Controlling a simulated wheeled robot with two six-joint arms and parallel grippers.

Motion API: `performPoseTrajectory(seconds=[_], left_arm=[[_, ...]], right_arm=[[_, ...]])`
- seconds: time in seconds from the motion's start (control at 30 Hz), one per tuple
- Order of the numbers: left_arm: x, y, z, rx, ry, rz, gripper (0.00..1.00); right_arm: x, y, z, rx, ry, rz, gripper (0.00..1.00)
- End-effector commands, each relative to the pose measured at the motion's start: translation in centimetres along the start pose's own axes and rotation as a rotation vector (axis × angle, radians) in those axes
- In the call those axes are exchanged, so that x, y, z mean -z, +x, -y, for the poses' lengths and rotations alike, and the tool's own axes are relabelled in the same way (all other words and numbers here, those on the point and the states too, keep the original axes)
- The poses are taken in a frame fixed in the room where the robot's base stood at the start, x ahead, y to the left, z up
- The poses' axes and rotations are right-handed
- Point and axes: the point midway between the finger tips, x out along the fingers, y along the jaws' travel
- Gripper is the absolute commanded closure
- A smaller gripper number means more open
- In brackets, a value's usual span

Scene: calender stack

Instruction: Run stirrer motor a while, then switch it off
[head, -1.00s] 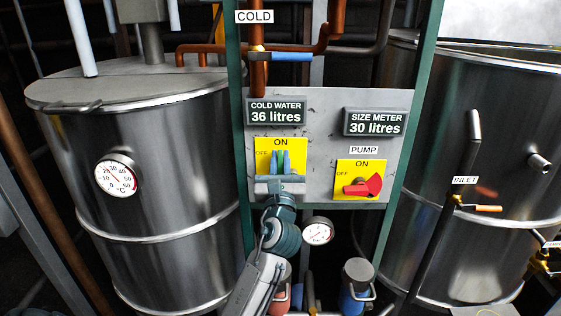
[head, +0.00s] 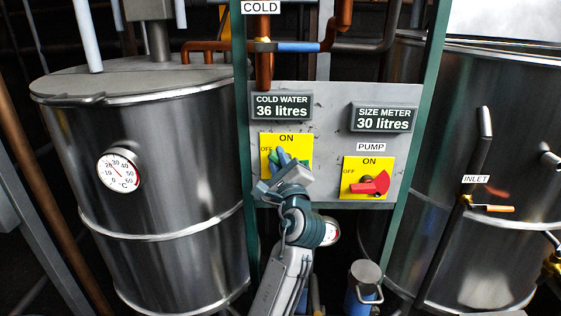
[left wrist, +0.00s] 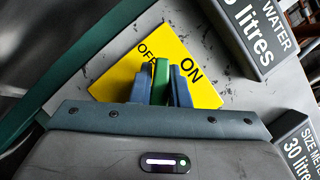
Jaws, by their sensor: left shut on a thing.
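The left switch has a yellow ON/OFF plate (head: 304,143) and a green knob (left wrist: 162,82). I see no name label on it. My left gripper (head: 281,158) is shut on the green knob, with one blue finger on each side of it in the left wrist view (left wrist: 162,85). The gripper is tilted left in the head view, and the knob points between OFF and ON. The gripper hides part of the knob and plate. My right gripper is not in view.
The red PUMP knob (head: 371,183) is on the right of the same grey panel (head: 331,106), below two displays reading 36 and 30 litres. Steel tanks stand left (head: 165,150) and right (head: 510,130). A green post (head: 417,130) borders the panel.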

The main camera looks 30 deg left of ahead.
Motion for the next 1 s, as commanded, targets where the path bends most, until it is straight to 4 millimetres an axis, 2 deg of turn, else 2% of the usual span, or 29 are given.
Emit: performPoseTrajectory(seconds=[0.6,1.0], left_arm=[[0.4,-0.2,-1.4,-0.213,-0.508,-0.001,1.0],[0.7,-0.3,-1.8,-0.285,-0.681,-0.001,1.0]], right_arm=[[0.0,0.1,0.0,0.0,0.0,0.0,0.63],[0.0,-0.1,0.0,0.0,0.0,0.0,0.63]])
